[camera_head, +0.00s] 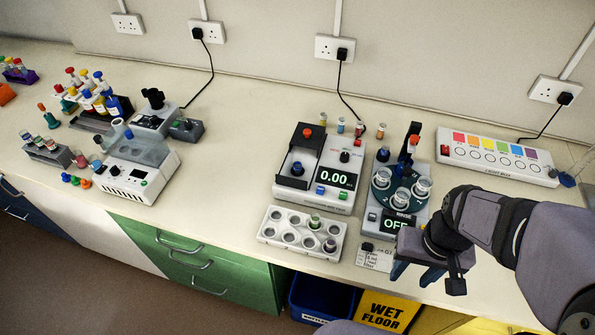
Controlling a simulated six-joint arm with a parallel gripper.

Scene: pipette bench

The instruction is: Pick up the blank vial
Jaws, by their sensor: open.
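My gripper (415,274) is at the lower right, pointing down near the bench's front edge, with its jaws apart and nothing seen between them. A white vial rack (263,235) with round wells stands to its left. It holds a green-topped vial (315,221) and a dark reddish vial (329,245). Several small capped vials stand at the back, among them an orange-capped one (322,120) and a red-capped one (380,131). A grey rack (50,157) at the far left holds more vials. I cannot tell which vial is the blank.
A display device reading 0.00 (335,176) stands behind the white rack. A round-topped device reading OFF (397,224) stands close behind my gripper. A small card (374,257) lies left of my gripper. A light box (495,158) is at back right. The bench is clear left of the white rack.

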